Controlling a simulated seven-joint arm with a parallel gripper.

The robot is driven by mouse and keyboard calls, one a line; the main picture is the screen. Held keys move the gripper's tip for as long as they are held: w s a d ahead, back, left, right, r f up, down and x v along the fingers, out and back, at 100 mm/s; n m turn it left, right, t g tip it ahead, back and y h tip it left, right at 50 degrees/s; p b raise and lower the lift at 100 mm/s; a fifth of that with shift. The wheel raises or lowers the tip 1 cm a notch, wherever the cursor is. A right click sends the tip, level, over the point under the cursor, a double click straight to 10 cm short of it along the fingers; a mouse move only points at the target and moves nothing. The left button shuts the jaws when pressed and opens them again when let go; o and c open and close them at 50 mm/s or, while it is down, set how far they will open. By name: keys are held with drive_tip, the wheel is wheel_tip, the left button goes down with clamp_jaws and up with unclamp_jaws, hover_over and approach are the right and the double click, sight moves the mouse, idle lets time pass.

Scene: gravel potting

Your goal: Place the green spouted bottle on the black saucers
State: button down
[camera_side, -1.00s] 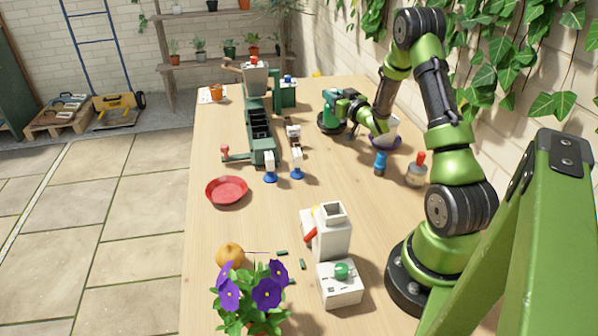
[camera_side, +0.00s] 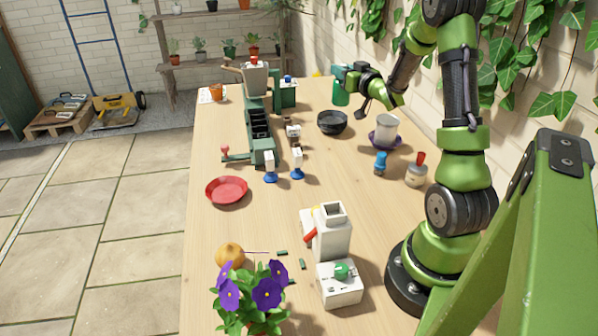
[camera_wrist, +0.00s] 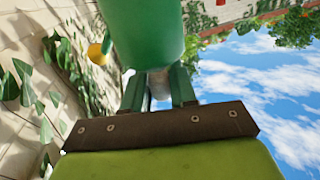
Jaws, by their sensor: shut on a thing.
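The green bottle (camera_side: 341,96) is in my gripper (camera_side: 345,77), behind and slightly right of the black saucers in the side view. It looks roughly upright there, and its spout cannot be made out. Its green body (camera_wrist: 148,30) fills the top middle of the wrist view, and my gripper's two fingers (camera_wrist: 156,88) are shut on it. The black saucers (camera_side: 332,122) look like a dark, bowl-like stack on the wooden table, with nothing standing on them. The bottle is apart from the saucers and appears raised above the table.
A white cup on a purple saucer (camera_side: 372,143) stands right of the black saucers. A blue bottle (camera_side: 381,163) and a red-topped pot (camera_side: 416,169) are nearer. A green machine (camera_side: 258,130) stands left.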

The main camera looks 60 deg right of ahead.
drive_tip(key=s+a+f, duration=0.3)
drive_tip(key=s+a, duration=0.4)
drive_tip(key=w+d+f, duration=0.5)
drive_tip(key=w+d, duration=0.5)
drive_tip(key=w, duration=0.2)
drive_tip(key=shift+n, duration=0.3)
drive_tip(key=shift+f, duration=0.15)
drive_tip(key=shift+f, duration=0.1)
drive_tip(key=c, duration=0.9)
unclamp_jaws()
